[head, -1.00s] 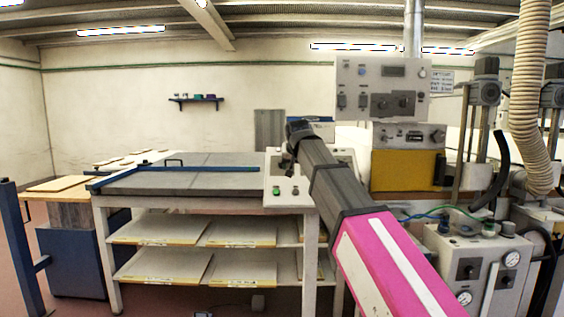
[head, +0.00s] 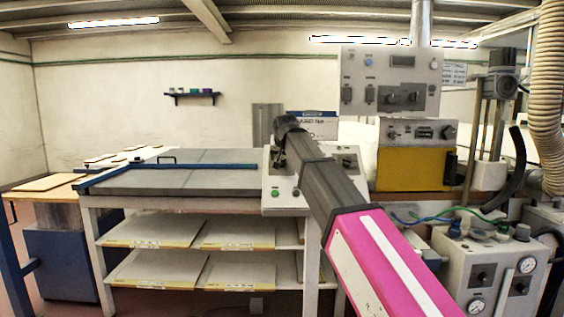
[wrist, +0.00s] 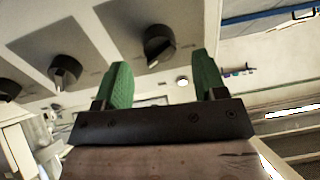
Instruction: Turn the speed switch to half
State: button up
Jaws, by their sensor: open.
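In the wrist view my gripper (wrist: 160,82) has two green fingers spread apart with nothing between them. Beyond them is a pale panel with a black rotary knob (wrist: 160,44), a second knob (wrist: 65,71) to its left and a third (wrist: 8,90) at the left edge. The nearest knob appears just past the fingers, and I see no contact. No label is readable, so I cannot tell which knob is the speed switch. In the head view my dark wrist hides part of the sloped control panel (head: 286,204) at the table's end; my fingertips are not clear there.
The grey-topped table (head: 170,180) with shelves of boards stands left of my arm. An upright control box (head: 390,65) with knobs stands above a yellow unit (head: 410,170). A gauge box (head: 485,275) with hoses stands at the right.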

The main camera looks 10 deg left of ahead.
aim_at(282, 159)
jog(key=shift+x, duration=1.75)
jog(key=c, duration=0.9)
